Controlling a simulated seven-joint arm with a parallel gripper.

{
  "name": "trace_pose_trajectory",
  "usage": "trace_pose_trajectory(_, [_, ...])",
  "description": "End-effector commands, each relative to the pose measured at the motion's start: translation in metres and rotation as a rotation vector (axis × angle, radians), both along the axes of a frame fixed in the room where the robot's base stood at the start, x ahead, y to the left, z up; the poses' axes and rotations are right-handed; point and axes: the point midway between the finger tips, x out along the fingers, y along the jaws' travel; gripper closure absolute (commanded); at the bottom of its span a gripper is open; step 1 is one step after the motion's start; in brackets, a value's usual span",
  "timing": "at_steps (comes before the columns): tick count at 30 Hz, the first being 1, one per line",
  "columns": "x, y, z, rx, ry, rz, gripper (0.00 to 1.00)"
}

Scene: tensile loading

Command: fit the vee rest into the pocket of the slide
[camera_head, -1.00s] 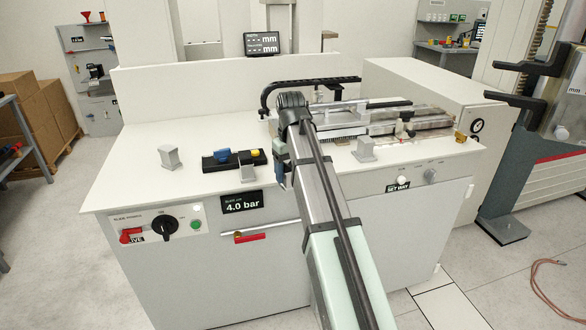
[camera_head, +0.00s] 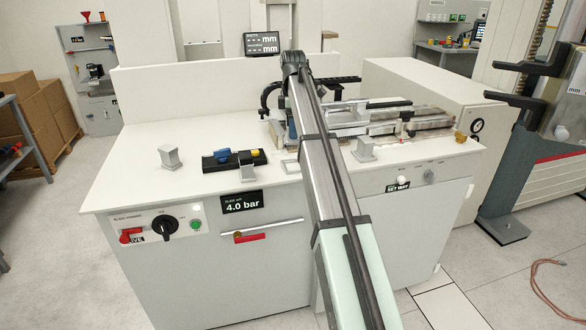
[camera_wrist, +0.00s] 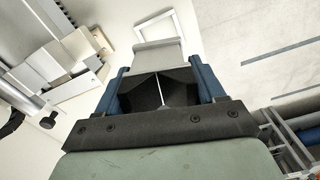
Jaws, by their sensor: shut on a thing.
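In the wrist view my gripper (camera_wrist: 157,75) has its two blue fingers shut on a pale grey block, which I take to be the vee rest (camera_wrist: 158,55). Its far end shows beyond the black jaw parts. In the head view my arm hides the held block, and only a bit of a blue finger (camera_head: 291,128) shows. The slide (camera_head: 405,125) lies on the right part of the bench top, to the right of my gripper. Part of the bench fixture, perhaps the slide, shows at upper left in the wrist view (camera_wrist: 62,58). I cannot make out the pocket.
A white square frame (camera_head: 290,166) lies on the bench below my gripper. Grey blocks stand at left (camera_head: 169,158) and right (camera_head: 364,150). A black holder (camera_head: 222,163) carries blue and yellow pieces. A black cable chain (camera_head: 345,80) runs behind the slide.

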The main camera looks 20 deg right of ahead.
Motion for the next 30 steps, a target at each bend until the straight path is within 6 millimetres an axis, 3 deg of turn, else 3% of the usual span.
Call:
trace_pose_trajectory(6, [0.000,0.000,0.000,0.000,0.003,0.176,0.74])
trace_pose_trajectory(11, [-0.001,0.000,-0.003,0.000,0.003,0.225,0.74])
trace_pose_trajectory(22, [-0.002,0.000,-0.054,0.000,0.005,0.230,0.74])
trace_pose_trajectory(30, [-0.001,0.000,-0.074,0.000,0.004,0.229,0.74])
